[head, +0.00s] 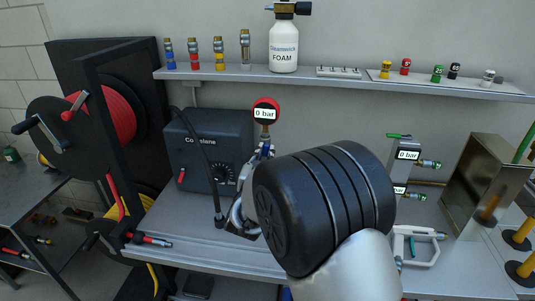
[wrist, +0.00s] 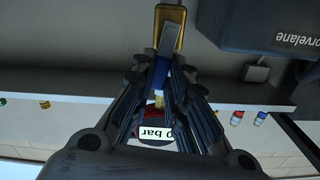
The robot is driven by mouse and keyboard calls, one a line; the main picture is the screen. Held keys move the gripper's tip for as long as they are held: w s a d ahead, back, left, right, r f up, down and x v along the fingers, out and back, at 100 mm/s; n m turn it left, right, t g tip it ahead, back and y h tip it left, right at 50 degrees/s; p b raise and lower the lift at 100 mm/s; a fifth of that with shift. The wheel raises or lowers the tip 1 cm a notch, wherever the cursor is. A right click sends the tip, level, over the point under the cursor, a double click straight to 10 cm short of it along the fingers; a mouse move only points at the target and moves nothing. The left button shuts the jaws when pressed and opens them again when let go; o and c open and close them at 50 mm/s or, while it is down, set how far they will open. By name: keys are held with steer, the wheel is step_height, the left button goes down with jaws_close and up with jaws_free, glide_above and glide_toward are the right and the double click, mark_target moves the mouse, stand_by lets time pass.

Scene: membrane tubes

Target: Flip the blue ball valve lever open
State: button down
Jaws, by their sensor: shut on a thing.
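In the wrist view, which shows the scene upside down, my gripper (wrist: 162,64) is shut on the blue ball valve lever (wrist: 163,76). The blue shows between the two fingers; the rest of the lever is covered by them. A brass and silver fitting (wrist: 169,28) lies just beyond the fingertips. A gauge reading 0 bar (wrist: 160,133) shows between the fingers nearer the palm. In the head view, the red-rimmed gauge (head: 266,113) stands above the valve, and a bit of blue (head: 267,149) shows beneath it. My arm hides most of the gripper there, and the lever's angle cannot be told.
A dark Corvelane box (head: 208,150) stands left of the valve. A shelf (head: 340,80) with a foam bottle (head: 283,45) and small fittings runs above. Right are another gauge block (head: 405,158), a white-handled tool (head: 417,245) and a metal box (head: 485,190). A red hose reel (head: 105,120) stands left.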

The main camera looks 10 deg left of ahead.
steer(key=shift+a+n+p, duration=0.3)
steer(key=shift+n, duration=0.5)
steer(key=c, duration=1.6)
jaws_free()
steer(key=shift+o, duration=0.2)
steer(key=s, duration=1.2)
steer(key=shift+a, duration=0.2)
steer(key=shift+r, duration=0.1)
